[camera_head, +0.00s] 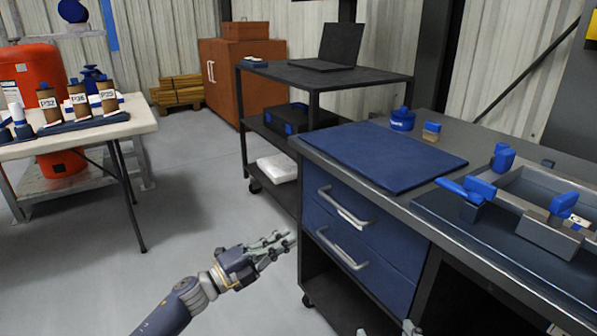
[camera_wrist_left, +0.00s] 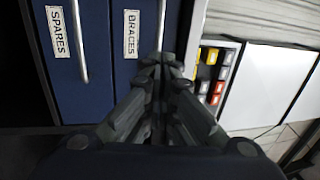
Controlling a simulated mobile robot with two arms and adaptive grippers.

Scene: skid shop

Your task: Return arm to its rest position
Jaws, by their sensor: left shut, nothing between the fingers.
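My left arm comes in from the bottom of the head view, and its gripper (camera_head: 285,242) is shut with nothing in it. It hangs over the floor, in front of and to the left of the blue drawers (camera_head: 350,225) of the workbench. In the left wrist view the shut fingers (camera_wrist_left: 162,70) point at the drawer fronts, one labelled SPARES (camera_wrist_left: 60,32) and one BRACES (camera_wrist_left: 131,33). I cannot tell whether the fingertips touch the drawers. A small grey tip at the bottom edge of the head view may be part of my right gripper; its fingers are not clear.
The workbench carries a blue mat (camera_head: 383,155), a blue-lidded jar (camera_head: 402,120) and a grey tray (camera_head: 550,190). A table with labelled bottles (camera_head: 78,100) stands at left. A dark cart (camera_head: 340,75) stands behind. The floor (camera_head: 200,215) between them is clear.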

